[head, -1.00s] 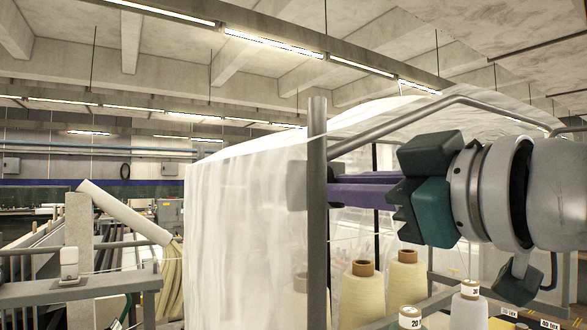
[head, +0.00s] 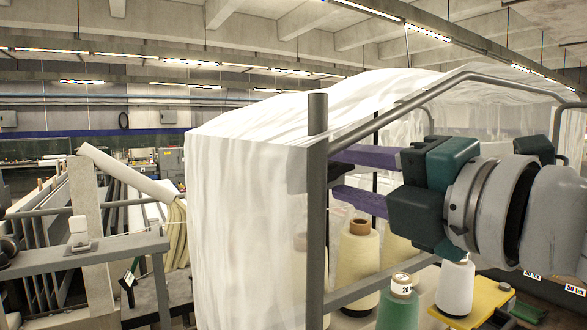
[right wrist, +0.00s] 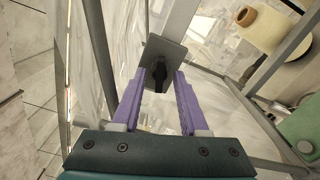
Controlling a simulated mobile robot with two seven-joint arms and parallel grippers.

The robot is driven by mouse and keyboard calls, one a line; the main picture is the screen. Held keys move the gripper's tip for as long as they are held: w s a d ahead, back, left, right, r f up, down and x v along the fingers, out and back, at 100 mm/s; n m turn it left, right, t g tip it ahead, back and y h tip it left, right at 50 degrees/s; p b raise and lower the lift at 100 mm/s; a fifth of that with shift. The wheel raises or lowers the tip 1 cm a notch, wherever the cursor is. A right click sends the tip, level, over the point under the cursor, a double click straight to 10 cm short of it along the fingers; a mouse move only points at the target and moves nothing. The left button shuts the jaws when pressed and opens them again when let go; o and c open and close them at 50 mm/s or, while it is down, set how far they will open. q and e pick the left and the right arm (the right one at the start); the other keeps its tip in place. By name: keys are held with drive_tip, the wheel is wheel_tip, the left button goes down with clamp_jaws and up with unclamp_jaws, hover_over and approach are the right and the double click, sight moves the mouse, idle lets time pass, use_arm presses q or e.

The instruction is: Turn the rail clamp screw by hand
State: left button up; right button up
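My right gripper (head: 333,175) reaches in from the right in the head view. Its two purple fingers are apart, one above the other, with tips close to the grey upright post (head: 318,230). In the right wrist view the open gripper (right wrist: 161,73) faces a grey clamp plate (right wrist: 167,52). A dark screw or knob (right wrist: 159,76) on the plate shows between the fingertips, with no clear contact. In the head view a greyish block (head: 298,172), possibly the clamp, is blurred behind white film; the screw cannot be made out there. My left gripper is out of view.
White translucent film (head: 235,220) hangs over a grey tube frame (head: 400,108) around the fingers. Below the gripper stand a cream yarn cone (head: 357,265), a green cone (head: 398,308) and a white cone (head: 455,288). A grey rail (head: 85,262) is at left.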

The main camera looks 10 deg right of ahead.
drive_tip(key=b+v, duration=0.1)
drive_tip(key=v, duration=0.5)
idle(0.4)
